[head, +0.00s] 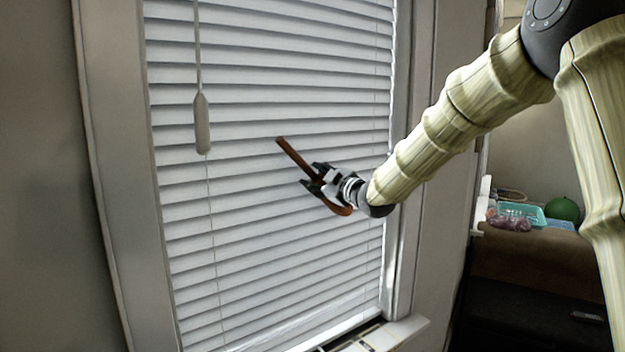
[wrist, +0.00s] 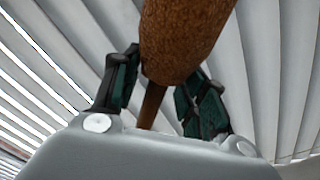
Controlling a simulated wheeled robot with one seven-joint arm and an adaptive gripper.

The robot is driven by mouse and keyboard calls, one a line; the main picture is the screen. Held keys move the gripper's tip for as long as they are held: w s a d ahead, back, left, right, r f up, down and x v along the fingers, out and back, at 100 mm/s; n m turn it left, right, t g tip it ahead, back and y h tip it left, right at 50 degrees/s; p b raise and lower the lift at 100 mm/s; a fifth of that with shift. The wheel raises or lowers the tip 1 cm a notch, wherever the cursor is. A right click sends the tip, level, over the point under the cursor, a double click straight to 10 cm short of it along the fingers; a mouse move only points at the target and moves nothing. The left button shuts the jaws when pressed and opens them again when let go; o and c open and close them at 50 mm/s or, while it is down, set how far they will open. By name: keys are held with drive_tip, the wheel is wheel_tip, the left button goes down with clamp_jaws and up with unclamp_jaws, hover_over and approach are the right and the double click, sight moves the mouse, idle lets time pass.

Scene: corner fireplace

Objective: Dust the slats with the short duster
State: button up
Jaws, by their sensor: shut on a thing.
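The window blind has many white horizontal slats (head: 255,115), closed nearly flat, and fills the middle of the head view. The slats also show as slanted bands in the wrist view (wrist: 45,75). My gripper (head: 315,182) is in front of the blind, right of its middle, shut on a brown duster (head: 291,154). The duster tilts, with one straight end up and left and a curved orange-brown end below the fingers. In the wrist view the duster (wrist: 183,40) is a thick, rough brown shape between the dark fingers. I cannot tell whether it touches the slats.
A pull cord with a pale tassel (head: 202,122) hangs before the blind at the left. A teal tray (head: 522,212) and a green ball (head: 562,209) sit at the far right.

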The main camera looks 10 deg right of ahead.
sight(270, 173)
drive_tip(key=shift+w+d+r+p, duration=0.1)
drive_tip(key=shift+w+d+p, duration=0.3)
drive_tip(key=shift+d, duration=0.65)
drive_tip(key=shift+w+d+f+p, duration=0.1)
drive_tip(key=shift+w+d+p, duration=0.3)
drive_tip(key=shift+d, duration=0.6)
drive_tip(key=shift+w+d+r+p, duration=0.1)
drive_tip(key=shift+w+d+p, duration=0.25)
drive_tip(key=shift+d, duration=0.7)
drive_tip(key=shift+w+d, duration=0.25)
drive_tip(key=shift+d, duration=0.3)
drive_tip(key=shift+w+d, duration=0.25)
drive_tip(key=shift+d, duration=0.25)
drive_tip(key=shift+r+p, duration=0.9)
drive_tip(key=shift+r, duration=0.25)
drive_tip(key=shift+a+f, duration=0.1)
drive_tip(key=shift+a, duration=0.05)
